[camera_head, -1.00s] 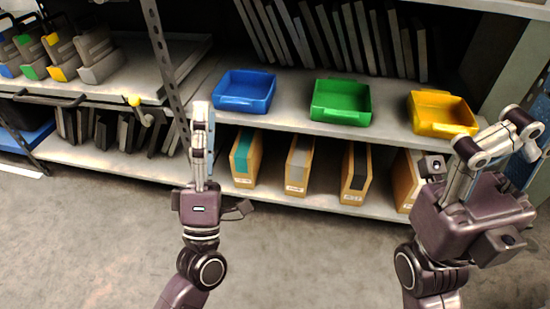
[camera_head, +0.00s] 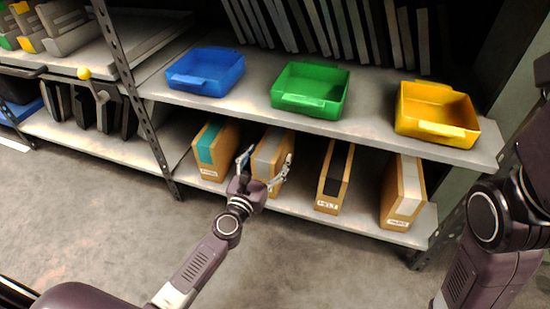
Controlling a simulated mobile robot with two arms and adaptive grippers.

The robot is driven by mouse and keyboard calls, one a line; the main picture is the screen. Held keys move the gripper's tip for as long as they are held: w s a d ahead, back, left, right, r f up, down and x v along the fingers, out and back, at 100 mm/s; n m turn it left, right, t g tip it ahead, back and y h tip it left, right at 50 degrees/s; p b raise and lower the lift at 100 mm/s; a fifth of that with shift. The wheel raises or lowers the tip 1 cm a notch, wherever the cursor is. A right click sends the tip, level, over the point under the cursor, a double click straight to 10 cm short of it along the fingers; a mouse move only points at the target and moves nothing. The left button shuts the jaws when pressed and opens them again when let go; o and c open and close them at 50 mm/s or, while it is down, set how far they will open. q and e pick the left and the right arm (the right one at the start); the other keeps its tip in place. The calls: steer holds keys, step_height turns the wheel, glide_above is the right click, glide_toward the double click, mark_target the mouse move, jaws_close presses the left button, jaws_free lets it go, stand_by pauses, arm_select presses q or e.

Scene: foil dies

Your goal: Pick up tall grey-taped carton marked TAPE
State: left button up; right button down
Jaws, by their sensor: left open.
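A tall grey-taped carton (camera_head: 267,150) stands on the lower shelf, second from the left in a row of cartons. Its lower front, where its label would be, is hidden behind my left gripper, so I cannot read it. My left gripper (camera_head: 266,160) is open and in front of this carton, with one finger toward its left side and the other toward its right. I cannot tell whether the fingers touch it. My right gripper is outside the picture.
A teal-taped carton (camera_head: 211,150) stands close on the left, a black-taped one (camera_head: 335,175) and a pale-taped one (camera_head: 405,190) to the right. Blue (camera_head: 206,72), green (camera_head: 311,90) and yellow (camera_head: 437,113) bins sit on the shelf above. A metal upright (camera_head: 140,110) stands left.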

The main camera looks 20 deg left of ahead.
mark_target(273, 142)
arm_select(q)
steer(key=w, duration=0.5)
steer(key=shift+r, duration=0.2)
steer(key=shift+s, duration=0.1)
steer(key=shift+c, duration=0.2)
jaws_close()
steer(key=shift+r, duration=0.15)
